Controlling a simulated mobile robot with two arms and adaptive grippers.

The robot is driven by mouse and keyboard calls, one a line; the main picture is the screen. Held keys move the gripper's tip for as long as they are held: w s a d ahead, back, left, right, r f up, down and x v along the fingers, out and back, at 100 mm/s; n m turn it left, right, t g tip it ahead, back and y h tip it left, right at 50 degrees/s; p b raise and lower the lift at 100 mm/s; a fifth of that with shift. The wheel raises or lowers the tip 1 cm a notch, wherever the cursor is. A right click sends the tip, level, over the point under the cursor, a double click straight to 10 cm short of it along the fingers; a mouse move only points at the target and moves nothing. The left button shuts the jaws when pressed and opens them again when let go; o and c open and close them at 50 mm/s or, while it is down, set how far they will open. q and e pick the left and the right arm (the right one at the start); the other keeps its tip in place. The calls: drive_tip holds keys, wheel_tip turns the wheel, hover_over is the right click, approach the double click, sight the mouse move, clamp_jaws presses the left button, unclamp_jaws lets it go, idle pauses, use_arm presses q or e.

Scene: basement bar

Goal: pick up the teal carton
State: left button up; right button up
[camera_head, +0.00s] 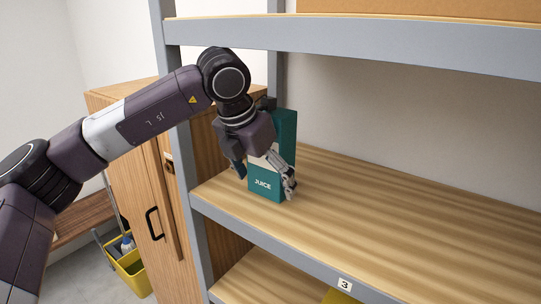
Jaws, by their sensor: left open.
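The teal carton (264,188), marked "JUICE" with a pale band, stands upright on the middle shelf board near its left end. My left gripper (266,178) is at the carton, with one finger on its left side and the other in front of its right side. The gripper is open. It hides part of the carton's upper front. I cannot tell whether the fingers touch the carton. My right gripper is not in view.
The shelf board (400,215) is bare to the right of the carton. A grey shelf post (188,165) stands close on the left, and a higher shelf beam (350,41) runs above. A wooden cabinet (140,180) and a yellow bucket (132,272) are at left.

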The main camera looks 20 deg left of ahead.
use_arm(q)
drive_tip(key=shift+c, duration=0.3)
drive_tip(key=c, duration=2)
drive_tip(key=shift+w+r, duration=0.1)
drive_tip(key=shift+c, duration=0.6)
drive_tip(key=shift+r, duration=0.1)
